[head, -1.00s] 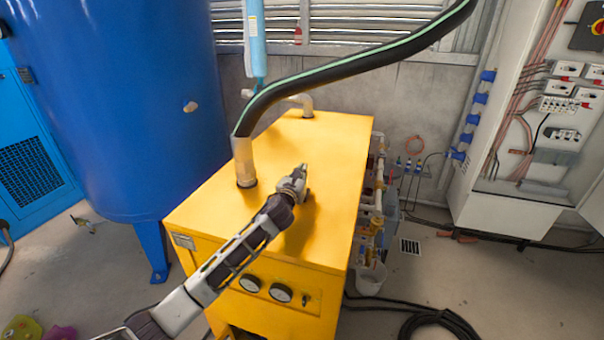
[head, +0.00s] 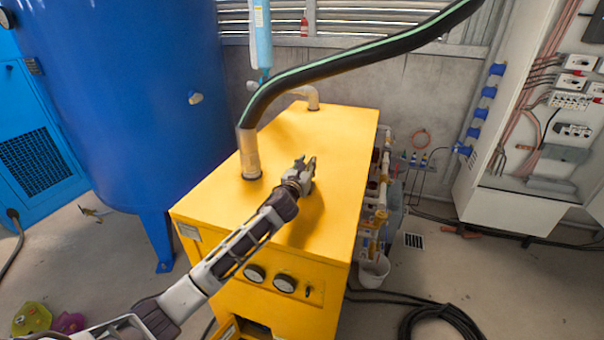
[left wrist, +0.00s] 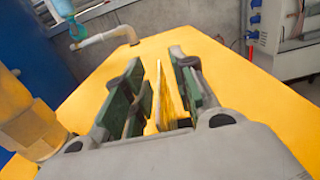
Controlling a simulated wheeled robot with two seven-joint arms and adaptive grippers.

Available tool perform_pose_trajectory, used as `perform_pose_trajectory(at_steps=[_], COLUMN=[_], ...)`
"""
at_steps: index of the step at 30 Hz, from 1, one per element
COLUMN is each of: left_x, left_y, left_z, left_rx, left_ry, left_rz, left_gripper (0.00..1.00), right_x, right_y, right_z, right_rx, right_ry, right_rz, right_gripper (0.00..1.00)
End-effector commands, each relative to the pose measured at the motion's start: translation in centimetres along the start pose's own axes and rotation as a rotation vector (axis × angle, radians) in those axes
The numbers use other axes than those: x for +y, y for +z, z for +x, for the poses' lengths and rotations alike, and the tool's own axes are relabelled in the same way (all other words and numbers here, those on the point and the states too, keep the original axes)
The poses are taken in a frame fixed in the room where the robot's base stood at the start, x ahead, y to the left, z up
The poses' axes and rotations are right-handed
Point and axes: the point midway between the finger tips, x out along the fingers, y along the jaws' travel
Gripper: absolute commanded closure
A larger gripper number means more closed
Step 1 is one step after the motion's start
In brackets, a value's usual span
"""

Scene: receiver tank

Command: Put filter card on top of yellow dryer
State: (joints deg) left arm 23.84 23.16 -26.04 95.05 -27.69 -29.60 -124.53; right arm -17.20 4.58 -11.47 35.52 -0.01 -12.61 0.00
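The yellow dryer (head: 330,150) stands in the middle of the head view, its flat top facing up. My left gripper (head: 306,166) is low over the middle of that top, beside the hose fitting. In the left wrist view its two dark green finger pads (left wrist: 166,90) stand apart, pointing across the dryer top (left wrist: 235,105). A thin yellow strip shows between the pads, with a gap on its left side; I cannot tell whether it is the filter card or the dryer's surface. No card is clearly visible elsewhere. My right gripper is out of view.
A black hose (head: 350,70) rises from a fitting (head: 249,153) on the dryer's top left. A blue tank (head: 135,100) stands left, an open electrical cabinet (head: 520,190) right. Pipes and valves line the dryer's right side. The dryer top's right part is clear.

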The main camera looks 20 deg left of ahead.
Motion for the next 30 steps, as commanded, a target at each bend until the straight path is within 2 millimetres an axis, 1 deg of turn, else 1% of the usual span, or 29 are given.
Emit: perform_pose_trajectory(at_steps=[1, 5, 11, 30], left_x=[0.0, 0.1, 0.0, 0.0], left_y=[0.2, 0.0, 0.1, 0.1], left_z=[0.0, -0.6, -2.0, -8.2], left_rx=[-0.001, 0.001, 0.000, -0.001], left_ry=[0.000, 0.001, 0.000, 0.000], left_rz=[-0.001, 0.001, 0.001, 0.001], left_gripper=[0.73, 0.73, 0.73, 0.73], right_x=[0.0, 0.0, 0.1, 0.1], right_y=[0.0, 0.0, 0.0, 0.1], right_z=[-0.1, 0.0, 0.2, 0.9], right_rx=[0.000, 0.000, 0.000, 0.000], right_ry=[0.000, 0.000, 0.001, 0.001], right_rz=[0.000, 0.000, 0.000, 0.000], right_gripper=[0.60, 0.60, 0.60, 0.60])
